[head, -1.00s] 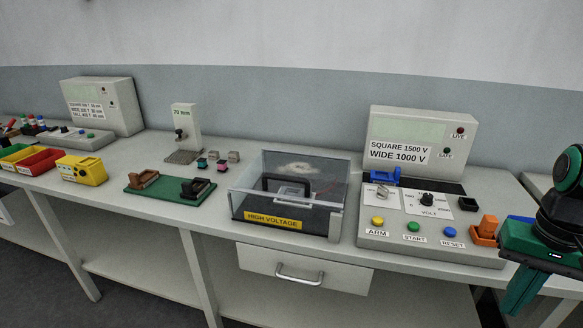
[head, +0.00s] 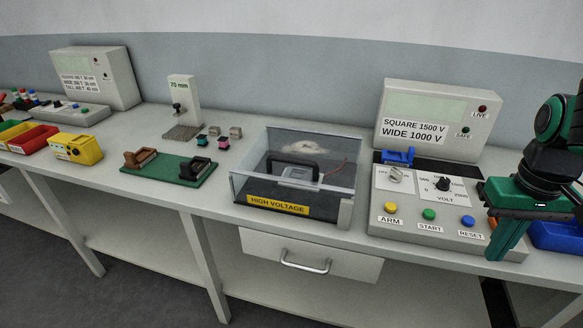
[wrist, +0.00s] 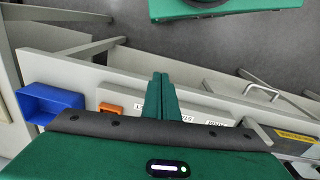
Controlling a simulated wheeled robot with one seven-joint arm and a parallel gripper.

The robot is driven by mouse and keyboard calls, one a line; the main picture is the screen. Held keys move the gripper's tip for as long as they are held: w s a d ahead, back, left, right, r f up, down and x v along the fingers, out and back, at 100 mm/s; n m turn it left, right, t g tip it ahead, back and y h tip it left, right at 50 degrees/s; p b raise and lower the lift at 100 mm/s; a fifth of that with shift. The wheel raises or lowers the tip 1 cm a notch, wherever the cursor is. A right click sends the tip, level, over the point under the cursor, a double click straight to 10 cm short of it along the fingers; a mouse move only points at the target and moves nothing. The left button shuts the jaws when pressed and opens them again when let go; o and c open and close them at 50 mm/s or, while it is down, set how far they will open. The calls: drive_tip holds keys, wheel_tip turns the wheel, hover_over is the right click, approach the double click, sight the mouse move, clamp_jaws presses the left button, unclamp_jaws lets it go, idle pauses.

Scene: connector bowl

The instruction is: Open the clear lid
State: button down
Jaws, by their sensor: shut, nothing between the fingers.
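The clear lid (head: 335,172) lies flat and closed over the high-voltage box (head: 345,213), a clear-walled case with a yellow "HIGH VOLTAGE" label. A black handle (head: 292,160) shows at the lid. The box's labelled front also shows at the right edge of the wrist view (wrist: 296,137). My green gripper (head: 497,256) is at the right of the head view, in front of the control console's right end, well right of the box and apart from the lid. Its fingers are together and empty in the wrist view (wrist: 160,76).
The control console (head: 420,185) with ARM, START and RESET buttons stands between my gripper and the box. A blue bin (head: 558,236) is right of my gripper. A drawer (head: 310,255) with a handle is under the box. A green fixture (head: 165,175) stands left of it.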

drive_tip(key=w+a+r+n+t+h, duration=0.1)
drive_tip(key=w+a+r+n, duration=0.15)
drive_tip(key=w+n, duration=0.35)
drive_tip(key=w+a+r+n+h, duration=0.1)
drive_tip(key=w+a+n, duration=0.2)
drive_tip(key=w+n, duration=0.2)
wheel_tip(320, 180, up, 6)
drive_tip(key=n+t, duration=0.6)
drive_tip(key=n, duration=1.8)
hover_over(292, 184)
drive_tip(key=s+a, duration=0.2)
drive_tip(key=s, duration=0.3)
drive_tip(key=x, duration=0.9)
drive_tip(key=shift+d+f, duration=0.1)
drive_tip(key=shift+d, duration=0.05)
